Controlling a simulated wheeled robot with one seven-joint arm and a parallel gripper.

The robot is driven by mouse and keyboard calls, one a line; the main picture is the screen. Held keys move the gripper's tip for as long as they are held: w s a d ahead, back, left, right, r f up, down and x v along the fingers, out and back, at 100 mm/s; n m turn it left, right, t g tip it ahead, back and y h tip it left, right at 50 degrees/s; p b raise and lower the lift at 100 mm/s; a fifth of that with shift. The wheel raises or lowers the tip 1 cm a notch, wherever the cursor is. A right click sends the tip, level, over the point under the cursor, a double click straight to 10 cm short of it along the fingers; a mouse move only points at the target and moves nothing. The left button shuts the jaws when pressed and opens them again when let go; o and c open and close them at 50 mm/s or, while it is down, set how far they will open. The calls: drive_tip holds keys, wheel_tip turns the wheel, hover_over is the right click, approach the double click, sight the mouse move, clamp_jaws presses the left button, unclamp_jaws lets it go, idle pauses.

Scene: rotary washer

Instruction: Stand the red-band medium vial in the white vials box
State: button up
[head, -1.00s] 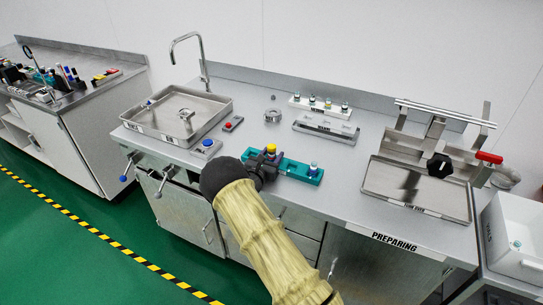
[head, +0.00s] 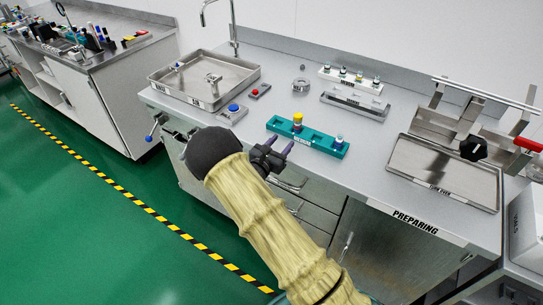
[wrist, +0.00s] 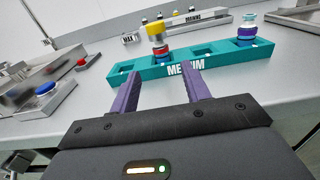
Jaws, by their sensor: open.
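The teal medium rack (head: 322,144) stands on the bench. It holds a yellow-capped vial (head: 297,120) at its left part and a purple-banded vial (head: 339,140) at its right end, both upright. In the wrist view, these are the yellow-capped vial (wrist: 158,42) and the purple-banded vial (wrist: 246,30). My gripper (head: 279,146) is open and empty in front of the rack. Its purple fingers (wrist: 161,84) point at the rack, apart from the vials.
A sink tray (head: 205,90) and a blue button (head: 233,108) lie to the left. A white rack with several small vials (head: 350,80) stands behind the teal rack. A low pan tray (head: 445,172) with a black knob stands to the right.

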drive_tip(key=v, duration=0.5)
drive_tip(key=shift+s+a, duration=0.2)
drive_tip(key=shift+s, duration=0.1)
drive_tip(key=s+d+r+m+g, duration=0.2)
drive_tip(key=s+d+m+g, duration=1.1)
drive_tip(key=s+d, duration=0.1)
drive_tip(key=s+a+r+m+y, duration=0.1)
drive_tip(key=s+r+m+y, duration=0.2)
drive_tip(key=s+m+y, duration=0.2)
drive_tip(key=s+a+r+m+t+y, duration=0.1)
drive_tip(key=s+m+y, duration=0.4)
drive_tip(key=m, duration=0.5)
wheel_tip(320, 180, up, 2)
drive_tip(key=shift+s+a+r+m+y, duration=0.1)
drive_tip(key=shift+s+a+m+y, duration=0.25)
drive_tip(key=shift+s+a, duration=0.55)
drive_tip(key=shift+s+d+r, duration=0.1)
drive_tip(key=shift+s+d, duration=0.1)
